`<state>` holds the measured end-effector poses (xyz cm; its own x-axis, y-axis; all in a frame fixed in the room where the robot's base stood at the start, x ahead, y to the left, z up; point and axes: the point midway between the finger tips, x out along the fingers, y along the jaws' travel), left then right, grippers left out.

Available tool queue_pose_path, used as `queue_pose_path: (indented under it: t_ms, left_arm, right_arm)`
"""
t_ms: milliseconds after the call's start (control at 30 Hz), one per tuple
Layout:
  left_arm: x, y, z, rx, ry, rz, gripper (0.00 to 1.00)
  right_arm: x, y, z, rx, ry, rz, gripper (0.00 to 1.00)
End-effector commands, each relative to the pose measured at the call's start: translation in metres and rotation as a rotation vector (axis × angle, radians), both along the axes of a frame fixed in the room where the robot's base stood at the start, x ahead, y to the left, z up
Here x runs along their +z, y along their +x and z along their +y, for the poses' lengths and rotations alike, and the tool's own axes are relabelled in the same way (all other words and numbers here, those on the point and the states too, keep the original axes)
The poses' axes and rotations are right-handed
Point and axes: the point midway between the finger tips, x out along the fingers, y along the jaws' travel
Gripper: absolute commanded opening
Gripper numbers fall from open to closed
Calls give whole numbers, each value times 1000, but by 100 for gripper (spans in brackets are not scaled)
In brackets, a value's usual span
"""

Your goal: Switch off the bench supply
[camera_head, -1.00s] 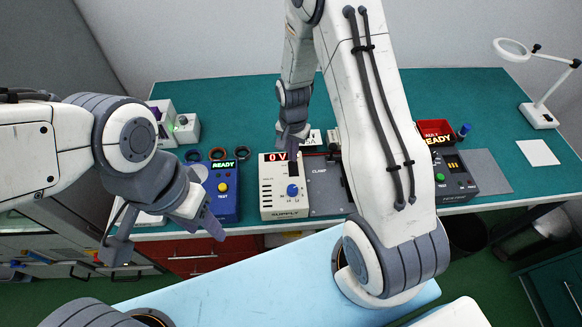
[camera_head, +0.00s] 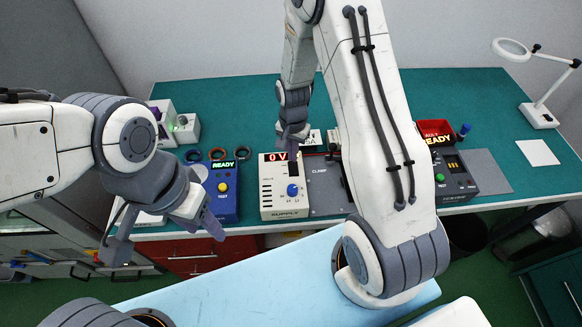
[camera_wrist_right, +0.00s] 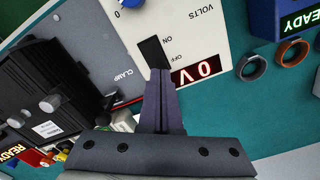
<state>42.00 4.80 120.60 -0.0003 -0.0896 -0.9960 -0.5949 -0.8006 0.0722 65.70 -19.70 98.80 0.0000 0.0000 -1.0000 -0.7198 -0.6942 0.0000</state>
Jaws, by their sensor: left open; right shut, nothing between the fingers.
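The bench supply (camera_head: 271,200) is a cream box at the table's front, with a red display (camera_head: 275,157) reading "0 V" and a blue knob (camera_head: 292,190). In the right wrist view its face (camera_wrist_right: 196,40) shows a black rocker switch (camera_wrist_right: 153,52) between ON and OFF marks. My right gripper (camera_wrist_right: 160,75) is shut and empty, its tips at the switch's OFF end; I cannot tell whether they touch it. In the head view my right gripper (camera_head: 293,150) is over the supply's top. My left gripper (camera_head: 165,243) is open and empty, in front of the table's left part.
A blue tester (camera_head: 222,195) reading READY stands left of the supply. A grey clamp plate (camera_head: 325,200) lies to its right, partly hidden by my right arm. A dark tester (camera_head: 455,180) stands further right. Several rings (camera_head: 217,153) lie behind.

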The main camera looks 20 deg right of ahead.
Motion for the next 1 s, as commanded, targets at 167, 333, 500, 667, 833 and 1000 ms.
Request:
queue_pose_path:
  t_ms: [167, 333, 500, 667, 833, 1000]
  left_arm:
    - [-2, 0, 0, 0, 0, 0, 50]
    - [-4, 0, 0, 0, 0, 0, 50]
    - [-6, 0, 0, 0, 0, 0, 50]
    - [-8, 0, 0, 0, 0, 0, 50]
    - [-9, 0, 0, 0, 0, 0, 50]
    - [-11, 0, 0, 0, 0, 0, 50]
  right_arm:
    - [-2, 0, 0, 0, 0, 0, 0]
    - [-5, 0, 0, 0, 0, 0, 0]
    - [-8, 0, 0, 0, 0, 0, 0]
    - [-10, 0, 0, 0, 0, 0, 0]
    - [-12, 0, 0, 0, 0, 0, 0]
    - [-15, 0, 0, 0, 0, 0, 0]
